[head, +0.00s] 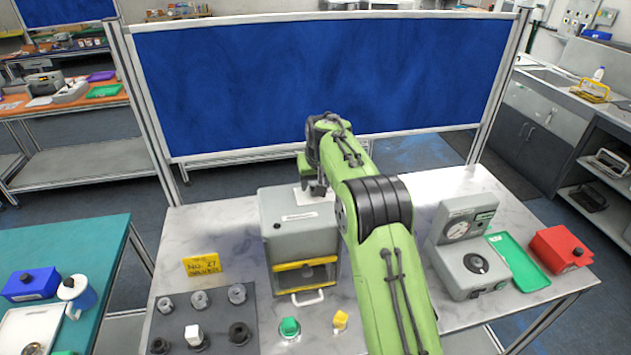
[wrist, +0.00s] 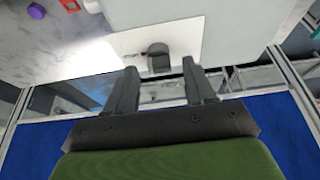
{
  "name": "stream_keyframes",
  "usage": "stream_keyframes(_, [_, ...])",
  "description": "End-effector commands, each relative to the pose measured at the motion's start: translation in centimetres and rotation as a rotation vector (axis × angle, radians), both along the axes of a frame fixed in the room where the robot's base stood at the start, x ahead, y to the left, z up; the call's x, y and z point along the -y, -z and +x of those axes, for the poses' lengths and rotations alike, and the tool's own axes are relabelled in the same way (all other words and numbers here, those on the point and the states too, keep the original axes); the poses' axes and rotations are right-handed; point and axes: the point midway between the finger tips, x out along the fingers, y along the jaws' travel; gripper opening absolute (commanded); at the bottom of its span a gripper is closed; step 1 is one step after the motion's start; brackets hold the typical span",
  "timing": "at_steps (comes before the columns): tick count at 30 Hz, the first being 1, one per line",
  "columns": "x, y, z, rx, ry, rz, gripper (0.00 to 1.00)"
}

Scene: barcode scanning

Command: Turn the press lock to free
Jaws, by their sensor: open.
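A grey boxy machine (head: 297,228) with a yellow-framed front window stands in the middle of the table and looks like the press. A white plate (wrist: 112,46) lies behind it, carrying a small dark grey knob (wrist: 159,62) with tiny red and dark marks beside it. This knob appears to be the lock; in the head view my gripper and the machine hide it. My gripper (wrist: 160,76) is open and empty, pointing down above the plate. In the wrist view the knob shows between and just beyond the fingertips. My gripper (head: 318,190) also shows behind the machine's top.
A blue partition (head: 240,75) rises close behind the table. A yellow sign (head: 202,264) and a grey mat (head: 220,325) with several knobs are left. A grey dial device (head: 465,245), green tray (head: 518,262) and red box (head: 560,248) are right.

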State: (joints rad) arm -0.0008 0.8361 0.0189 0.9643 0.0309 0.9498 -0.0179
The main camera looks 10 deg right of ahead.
Motion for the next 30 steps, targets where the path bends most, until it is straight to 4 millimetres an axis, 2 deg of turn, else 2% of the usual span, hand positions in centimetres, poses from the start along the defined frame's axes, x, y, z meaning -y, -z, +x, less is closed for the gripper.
stream_keyframes(3, [0.0, 0.66, 0.34, 0.001, 0.0, 0.0, 0.54])
stream_keyframes(10, [0.0, 0.77, 0.37, 0.002, 0.0, 0.0, 0.54])
stream_keyframes(18, [0.0, 0.75, 0.36, 0.002, 0.0, 0.0, 0.13])
stream_keyframes(21, [0.0, 0.75, 0.36, 0.002, 0.0, 0.0, 0.0])
stream_keyframes(30, [0.07, 0.74, 0.36, 0.002, -0.039, 0.0, 0.0])
